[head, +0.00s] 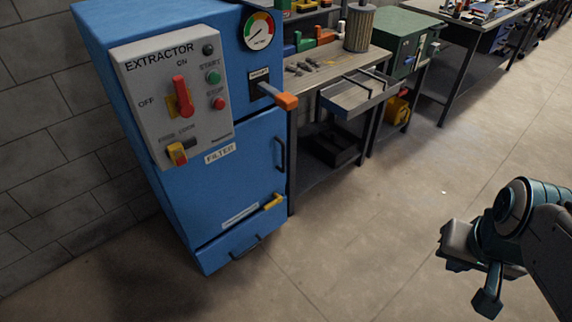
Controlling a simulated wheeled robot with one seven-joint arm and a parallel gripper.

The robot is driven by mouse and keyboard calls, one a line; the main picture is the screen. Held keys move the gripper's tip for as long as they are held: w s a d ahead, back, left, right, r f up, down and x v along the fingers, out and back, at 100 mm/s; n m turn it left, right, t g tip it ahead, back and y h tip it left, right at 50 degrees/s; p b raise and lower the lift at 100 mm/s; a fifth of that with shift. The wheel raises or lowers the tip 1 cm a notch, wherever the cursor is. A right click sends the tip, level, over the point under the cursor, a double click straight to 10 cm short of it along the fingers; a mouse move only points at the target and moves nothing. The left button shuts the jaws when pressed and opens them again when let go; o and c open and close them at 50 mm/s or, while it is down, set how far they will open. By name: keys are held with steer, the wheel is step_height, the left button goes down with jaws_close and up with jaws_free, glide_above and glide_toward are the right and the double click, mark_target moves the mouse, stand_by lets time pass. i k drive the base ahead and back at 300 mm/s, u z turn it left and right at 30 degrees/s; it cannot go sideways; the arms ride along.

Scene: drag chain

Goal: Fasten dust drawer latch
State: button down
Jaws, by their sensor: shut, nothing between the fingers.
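The blue extractor cabinet (205,200) stands at the left against the wall. Its dust drawer (225,252) is at the bottom, with a dark handle (245,247) on its front. The drawer looks roughly flush with the cabinet, but I cannot tell if it is fully in. A small yellow latch lever (272,202) sits at the lower right of the filter door, just above the drawer. I cannot tell from here whether it is engaged. My gripper (456,246) is at the lower right, shut and empty, well away from the cabinet.
A control panel (165,95) with a red switch is on the cabinet's upper front, and an orange-ended lever (286,101) sticks out at its right. A workbench (330,75) with a pulled-out tray (350,98) stands to the right. The concrete floor (350,230) between my gripper and the cabinet is clear.

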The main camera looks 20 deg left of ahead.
mark_target(278, 198)
steer(key=u, duration=0.7)
steer(key=i, duration=0.8)
steer(key=u, duration=0.8)
